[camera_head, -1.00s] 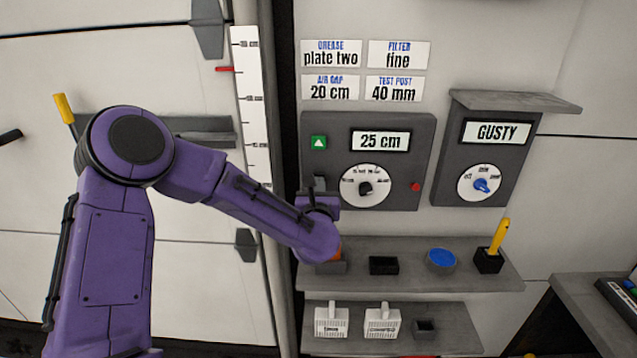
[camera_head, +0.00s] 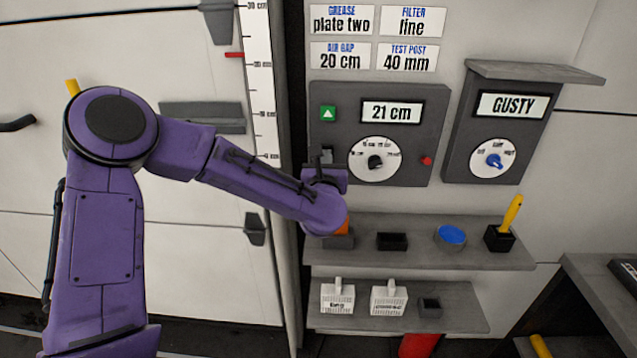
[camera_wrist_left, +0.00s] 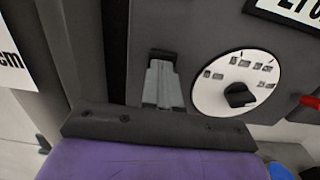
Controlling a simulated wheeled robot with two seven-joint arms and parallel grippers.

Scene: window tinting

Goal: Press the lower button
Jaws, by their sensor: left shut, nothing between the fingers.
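The grey control panel (camera_head: 400,98) on the wall has a display (camera_head: 391,112) reading "21 cm". A green upper button (camera_head: 328,113) with a white up arrow is at its left. The lower button cannot be told apart; my left gripper (camera_head: 326,157) is in front of the panel just below the green button. The left gripper's fingers are shut and empty, with their tips against or very close to the panel. In the left wrist view the shut fingers (camera_wrist_left: 162,80) point at the panel, left of the white dial (camera_wrist_left: 236,88). My right gripper is out of view.
A card (camera_head: 339,55) reads "AIR GAP 20 cm". A ruler (camera_head: 260,90) runs down left of the panel. A second panel (camera_head: 462,130) reads "GUSTY". A shelf (camera_head: 420,255) with small black holders is below, and a lower shelf (camera_head: 455,305) holds white baskets (camera_head: 337,297).

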